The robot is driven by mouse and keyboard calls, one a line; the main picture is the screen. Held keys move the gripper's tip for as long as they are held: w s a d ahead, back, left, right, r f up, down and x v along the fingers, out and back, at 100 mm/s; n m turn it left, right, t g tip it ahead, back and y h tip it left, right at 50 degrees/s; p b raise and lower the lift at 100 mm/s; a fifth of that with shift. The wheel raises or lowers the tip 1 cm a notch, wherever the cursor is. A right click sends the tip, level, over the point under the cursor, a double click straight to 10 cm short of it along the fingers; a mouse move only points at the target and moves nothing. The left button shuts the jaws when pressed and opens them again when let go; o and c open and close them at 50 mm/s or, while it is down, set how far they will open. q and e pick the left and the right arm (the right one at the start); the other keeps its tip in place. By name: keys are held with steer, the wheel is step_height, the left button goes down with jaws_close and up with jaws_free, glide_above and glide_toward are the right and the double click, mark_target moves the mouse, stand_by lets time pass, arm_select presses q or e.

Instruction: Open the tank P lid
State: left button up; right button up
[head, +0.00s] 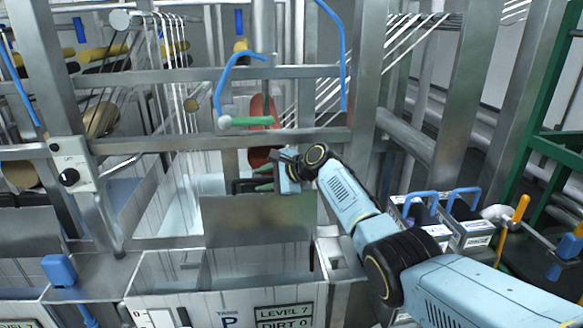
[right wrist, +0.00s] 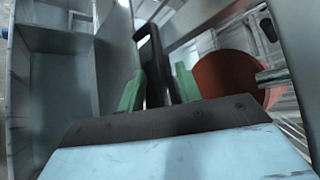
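Tank P (head: 228,303) stands at the bottom centre of the head view, with a "P" label and a small sign on its front. Its grey metal lid (head: 258,222) is tilted up from the tank, and its flat face shows. My right gripper (head: 264,178) is at the lid's upper edge, beside the black handle (head: 243,186). In the right wrist view, its green fingertips (right wrist: 158,90) lie on both sides of the black handle (right wrist: 150,62) and seem closed on it. Part of the grip is hidden behind my gripper's body. My left gripper is not in view.
Metal rails and posts (head: 215,142) cross above and behind the tank. A red-brown oval (head: 262,125) and a green-gripped blue lever (head: 247,121) are just above my right gripper. Blue-handled boxes (head: 465,232) stand at right. A control box (head: 73,163) is at left.

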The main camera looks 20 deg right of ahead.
steer(key=v, duration=1)
steer(key=shift+s+d+r, duration=0.15)
steer(key=shift+s+r, duration=0.05)
steer(key=shift+s, duration=0.05)
